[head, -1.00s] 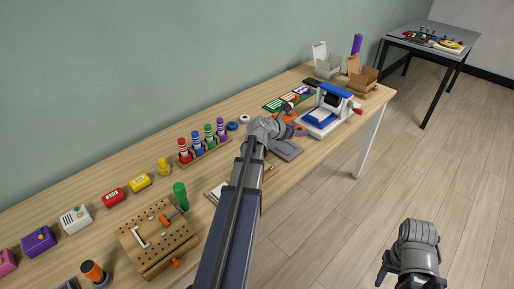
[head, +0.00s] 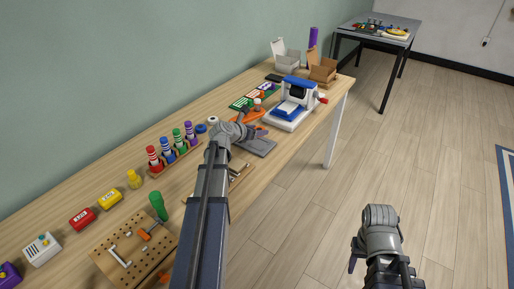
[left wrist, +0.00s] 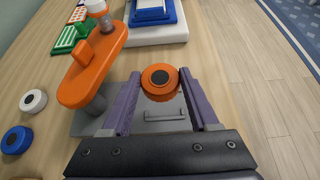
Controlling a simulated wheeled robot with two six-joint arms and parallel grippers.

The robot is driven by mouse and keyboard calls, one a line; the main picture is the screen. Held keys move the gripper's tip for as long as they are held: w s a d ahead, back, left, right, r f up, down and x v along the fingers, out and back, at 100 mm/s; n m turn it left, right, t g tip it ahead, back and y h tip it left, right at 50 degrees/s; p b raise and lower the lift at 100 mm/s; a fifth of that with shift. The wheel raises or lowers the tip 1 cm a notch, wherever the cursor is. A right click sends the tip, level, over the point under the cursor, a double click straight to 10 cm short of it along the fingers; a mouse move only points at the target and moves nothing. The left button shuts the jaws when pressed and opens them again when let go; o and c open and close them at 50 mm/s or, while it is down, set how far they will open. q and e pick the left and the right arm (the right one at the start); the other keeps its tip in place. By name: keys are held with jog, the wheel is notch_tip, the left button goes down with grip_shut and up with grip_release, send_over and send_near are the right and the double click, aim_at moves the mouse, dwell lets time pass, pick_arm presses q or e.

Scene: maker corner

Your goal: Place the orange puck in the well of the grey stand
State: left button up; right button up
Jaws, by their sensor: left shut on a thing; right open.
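The orange puck (left wrist: 160,80), a short disc with a dark centre, is between the purple fingertips of my left gripper (left wrist: 161,92), which is shut on it. In the left wrist view it shows over the far part of the grey stand (left wrist: 165,122), a flat base with a post and an orange arm (left wrist: 95,65). The stand also shows in the head view (head: 258,146), with my left gripper (head: 252,126) just over it. I cannot see the well or tell the puck's height. My right gripper (head: 381,255) is open and empty, over the floor side.
A white puck (left wrist: 33,101) and a blue puck (left wrist: 17,139) lie left of the stand. A blue and white press (head: 293,108) stands beyond it. A pegboard (head: 130,250) and a rack of coloured pegs (head: 175,160) are nearer on the bench.

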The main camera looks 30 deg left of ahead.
aim_at(257, 146)
pick_arm(q)
jog(key=shift+f+b, duration=2.05)
jog(key=shift+f, duration=0.5)
pick_arm(e)
jog(key=shift+f, duration=2.6)
pick_arm(q)
jog(key=shift+f, duration=0.2)
jog(key=o, duration=1.3)
jog(key=shift+r, duration=0.1)
pick_arm(e)
jog(key=shift+f, duration=0.1)
pick_arm(q)
jog(key=shift+o, duration=0.2)
jog(key=shift+r, duration=0.15)
jog(key=p+v, duration=0.5)
jog(key=v, duration=0.5)
jog(key=shift+s+d+r, duration=0.1)
jog(key=shift+s+r, duration=0.1)
jog(key=shift+s+r+p, duration=0.3)
jog(key=shift+s+p, duration=0.1)
jog(key=shift+s, duration=0.3)
pick_arm(e)
notch_tip(257, 146, up, 6)
